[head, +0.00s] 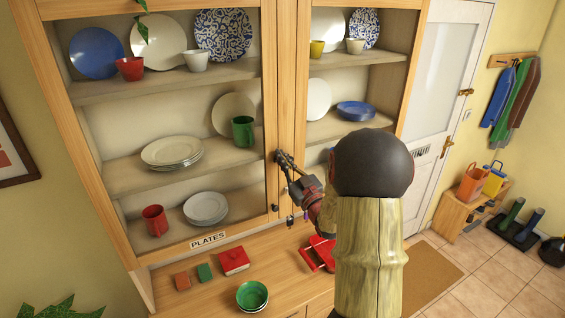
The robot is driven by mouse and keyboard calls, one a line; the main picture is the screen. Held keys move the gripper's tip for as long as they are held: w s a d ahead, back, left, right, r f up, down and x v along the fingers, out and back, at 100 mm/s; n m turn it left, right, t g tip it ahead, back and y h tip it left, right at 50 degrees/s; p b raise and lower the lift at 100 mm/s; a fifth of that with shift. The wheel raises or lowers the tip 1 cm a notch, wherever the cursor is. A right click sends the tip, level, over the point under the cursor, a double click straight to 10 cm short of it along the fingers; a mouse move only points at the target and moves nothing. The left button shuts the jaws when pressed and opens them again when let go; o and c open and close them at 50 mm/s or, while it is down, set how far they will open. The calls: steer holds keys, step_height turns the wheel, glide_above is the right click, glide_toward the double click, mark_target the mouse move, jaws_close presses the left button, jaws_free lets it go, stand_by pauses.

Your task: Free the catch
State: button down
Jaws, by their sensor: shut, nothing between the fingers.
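A wooden cabinet (285,60) with glazed-looking doors stands in front of me, holding plates and cups. A small dark fitting (276,207) sits low on the left door's edge, where the two doors meet. Another small dark piece (290,221) is just below and right of it. I cannot tell which of these is the catch. My gripper (280,156) is shut with nothing in it, up by the meeting door frames and above these fittings. I cannot tell whether it touches the door. My arm hides part of the right door's lower area.
A ledge (215,276) below the doors carries a green bowl (252,295), a red box (234,260), small red and green blocks, and a red object (318,253) beside my arm. A sign reading PLATES (208,240) is on the cabinet.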

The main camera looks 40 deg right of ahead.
mark_target(275, 164)
steer(key=f+n+y+b, duration=0.1)
steer(key=n+b, duration=0.2)
steer(key=b, duration=0.1)
steer(key=f+n+y+b, duration=0.1)
steer(key=n+b, duration=0.1)
steer(key=b, duration=0.3)
steer(key=f+n+y+b, duration=0.1)
steer(key=n+b, duration=0.2)
steer(key=b, duration=0.2)
steer(key=shift+a+n+g+y, duration=0.3)
steer(key=shift+y, duration=0.1)
steer(key=n+b, duration=0.2)
steer(key=f+n+g+y+b, duration=0.1)
steer(key=n+b, duration=0.1)
steer(key=shift+d+b, duration=0.15)
steer(key=shift+b, duration=0.15)
steer(key=n+b, duration=0.1)
steer(key=n+g, duration=0.1)
steer(key=f+n+y+b, duration=0.1)
steer(key=n, duration=0.1)
steer(key=shift+d+b, duration=0.25)
steer(key=shift+b, duration=0.05)
steer(key=shift+r, duration=0.15)
